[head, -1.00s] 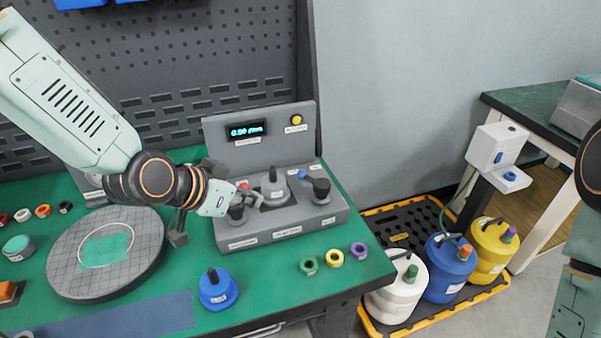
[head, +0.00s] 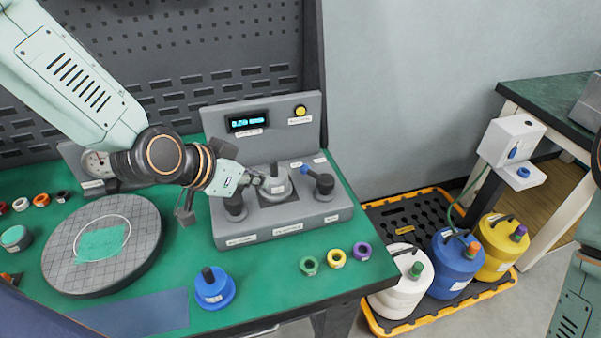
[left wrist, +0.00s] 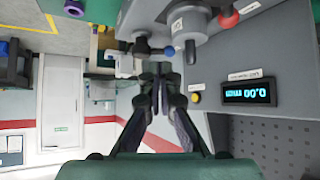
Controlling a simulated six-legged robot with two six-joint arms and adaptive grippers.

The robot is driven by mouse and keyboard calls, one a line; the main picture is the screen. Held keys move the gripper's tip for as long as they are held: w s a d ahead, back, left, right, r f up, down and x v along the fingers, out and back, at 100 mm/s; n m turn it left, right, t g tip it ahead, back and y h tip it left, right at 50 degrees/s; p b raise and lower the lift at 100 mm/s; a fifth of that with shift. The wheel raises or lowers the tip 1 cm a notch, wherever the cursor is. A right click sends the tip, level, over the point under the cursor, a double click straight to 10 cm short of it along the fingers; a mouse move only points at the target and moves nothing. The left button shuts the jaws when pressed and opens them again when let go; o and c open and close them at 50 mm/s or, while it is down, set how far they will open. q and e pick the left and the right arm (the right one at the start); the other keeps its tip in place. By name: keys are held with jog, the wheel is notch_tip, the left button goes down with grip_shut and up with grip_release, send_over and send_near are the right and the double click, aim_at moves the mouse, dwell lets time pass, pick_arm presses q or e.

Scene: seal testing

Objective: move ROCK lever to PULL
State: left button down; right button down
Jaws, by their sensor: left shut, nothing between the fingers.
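The grey seal tester (head: 285,225) stands on the green bench. It carries a lever with a blue knob (head: 304,169) on the right and a lever with a red knob, which shows in the left wrist view (left wrist: 228,18) and is hidden behind my gripper in the head view. I cannot read which label says ROCK. My left gripper (head: 262,181) is shut and empty, above the tester beside the middle grey cylinder (head: 276,184). In the left wrist view its fingertips (left wrist: 155,68) point close to the blue knob (left wrist: 168,51); I cannot tell if they touch.
A display (head: 248,122) and yellow button (head: 300,111) are on the upright panel behind the levers. A round plate (head: 70,240), a blue capped piece (head: 214,290) and several coloured rings (head: 336,258) lie on the bench.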

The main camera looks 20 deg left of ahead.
aim_at(317, 179)
pick_arm(q)
jog(key=b+x, duration=0.2)
jog(key=x, duration=0.8)
jog(key=shift+f, duration=0.15)
jog(key=shift+w+d, duration=0.3)
jog(key=shift+w, duration=0.25)
jog(key=shift+w+d, duration=0.3)
jog(key=shift+w, duration=0.25)
jog(key=shift+w+d+f, duration=0.1)
jog(key=shift+w+d, duration=0.2)
jog(key=shift+w, duration=0.55)
